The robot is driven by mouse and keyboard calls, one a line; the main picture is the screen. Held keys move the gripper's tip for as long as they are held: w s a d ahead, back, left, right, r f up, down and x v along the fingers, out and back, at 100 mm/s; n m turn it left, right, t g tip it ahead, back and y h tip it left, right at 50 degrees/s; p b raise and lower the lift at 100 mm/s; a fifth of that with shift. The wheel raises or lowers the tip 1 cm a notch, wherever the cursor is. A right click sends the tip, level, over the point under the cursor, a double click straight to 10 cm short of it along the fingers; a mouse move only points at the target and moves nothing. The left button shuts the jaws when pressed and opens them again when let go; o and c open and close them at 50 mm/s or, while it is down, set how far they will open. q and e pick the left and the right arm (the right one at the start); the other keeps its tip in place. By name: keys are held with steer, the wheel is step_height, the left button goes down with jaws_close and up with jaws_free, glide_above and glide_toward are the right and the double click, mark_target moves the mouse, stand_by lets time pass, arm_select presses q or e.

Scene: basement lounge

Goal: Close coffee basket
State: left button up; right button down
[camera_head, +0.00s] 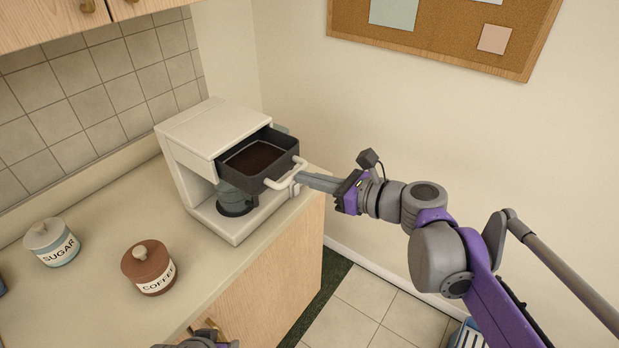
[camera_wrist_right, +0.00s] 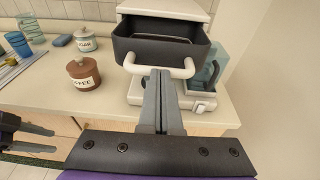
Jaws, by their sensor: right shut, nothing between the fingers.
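The coffee basket (camera_head: 259,160) is a dark drawer with brown grounds inside. It is pulled out of the white coffee maker (camera_head: 211,131). Its white handle (camera_head: 286,174) faces my right gripper (camera_head: 299,180), whose shut fingers are at the handle with nothing between them. In the right wrist view the basket (camera_wrist_right: 162,50) is open above the fingers (camera_wrist_right: 159,75), and the fingertips overlap the handle's middle; I cannot tell if they touch. My left gripper (camera_head: 205,340) shows only partly at the bottom edge of the head view; its fingers also show at the left of the right wrist view (camera_wrist_right: 30,140).
A glass pot (camera_head: 237,198) stands under the basket. A brown coffee jar (camera_head: 148,267) and a pale sugar jar (camera_head: 52,242) stand on the counter (camera_head: 105,225). Blue cups (camera_wrist_right: 20,42) show in the right wrist view. The wall rises behind the coffee maker.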

mark_target(267, 158)
steer(key=x, duration=0.3)
steer(key=r+x, duration=0.1)
steer(key=x, duration=0.3)
steer(key=r+x, duration=0.1)
steer(key=x, duration=0.3)
steer(key=shift+w+a+r, duration=0.1)
steer(key=shift+w+a, duration=0.05)
steer(key=shift+w, duration=0.05)
steer(key=shift+r, duration=0.1)
steer(key=shift+s, duration=0.1)
